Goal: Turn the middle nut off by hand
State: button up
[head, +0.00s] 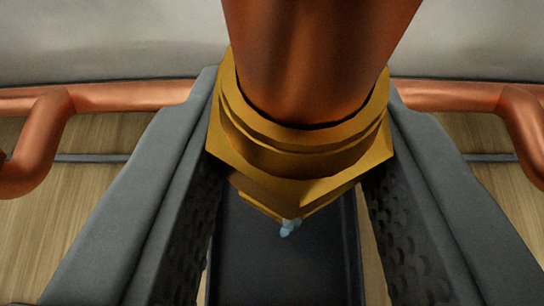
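A brass hex nut (290,165) sits around the lower end of a thick copper pipe (315,50) in the upper middle of the head view. It is the only nut in view. My gripper (303,120) has one grey finger on each side of the nut. The ridged inner pads meet the nut's left and right sides, and no clear gap shows, so it looks shut on the nut. The contact faces are partly hidden by the nut. A small pale blue drop (289,228) hangs at the nut's lower front edge.
Thinner bent copper pipes run at left (50,135) and right (520,115), outside the fingers. A dark tray-like piece (285,270) with raised sides lies below the nut. Wooden floor (95,205) shows beyond, and a pale grey surface (110,40) stands behind.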

jog(key=shift+r+n+y, duration=0.15)
jog(key=shift+n+y, duration=0.45)
dwell(0.6)
jog(key=shift+d+n+y, duration=0.1)
jog(key=shift+n+y, duration=0.2)
jog(key=shift+y, duration=0.1)
jog(key=shift+f+n+g+y, duration=0.2)
jog(key=shift+n+g+y, duration=0.1)
jog(key=shift+n+y, duration=0.75)
jog(key=o, duration=1)
jog(key=shift+r, duration=0.1)
jog(key=v, duration=1)
